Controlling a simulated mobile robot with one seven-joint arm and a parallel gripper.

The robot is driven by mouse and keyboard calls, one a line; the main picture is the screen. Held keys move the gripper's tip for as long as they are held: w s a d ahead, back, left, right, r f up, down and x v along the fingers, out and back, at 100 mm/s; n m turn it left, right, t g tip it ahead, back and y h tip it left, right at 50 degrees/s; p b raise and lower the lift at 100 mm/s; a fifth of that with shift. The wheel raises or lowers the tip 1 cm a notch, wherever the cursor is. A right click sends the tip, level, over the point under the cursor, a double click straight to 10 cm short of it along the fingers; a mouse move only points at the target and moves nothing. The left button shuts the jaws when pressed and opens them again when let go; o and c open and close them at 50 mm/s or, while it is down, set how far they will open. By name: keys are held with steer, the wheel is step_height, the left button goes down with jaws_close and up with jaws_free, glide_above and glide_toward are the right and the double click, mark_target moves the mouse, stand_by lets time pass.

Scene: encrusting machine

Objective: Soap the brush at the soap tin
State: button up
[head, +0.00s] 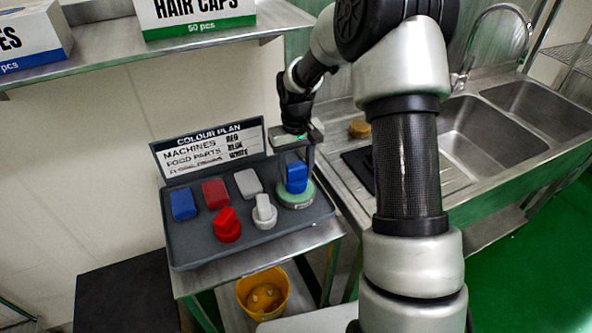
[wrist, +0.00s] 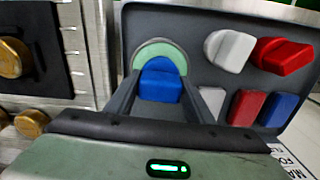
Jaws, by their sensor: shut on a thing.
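The blue brush (head: 297,178) is upright over the soap tin (head: 296,200), a round tin with a pale green face at the right end of a dark grey tray (head: 190,250). My gripper (head: 297,163) comes from above and is shut on the brush's blue handle. In the wrist view the blue handle (wrist: 160,86) sits between the two dark fingers, with the green soap (wrist: 158,47) showing behind it. The brush's underside is hidden, so I cannot tell whether it touches the soap.
A red brush (head: 227,226) and a white brush (head: 264,212) stand left of the tin. Blue (head: 183,204), red (head: 215,194) and white (head: 248,183) blocks lie behind them, before a colour plan sign (head: 211,148). A sink (head: 490,130) is at right; a yellow bucket (head: 262,291) is below.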

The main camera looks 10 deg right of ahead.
steer(key=shift+f+b, duration=0.4)
steer(key=shift+f, duration=0.15)
stand_by(1.3)
steer(key=shift+r+p, duration=2.35)
steer(key=shift+r, duration=1.2)
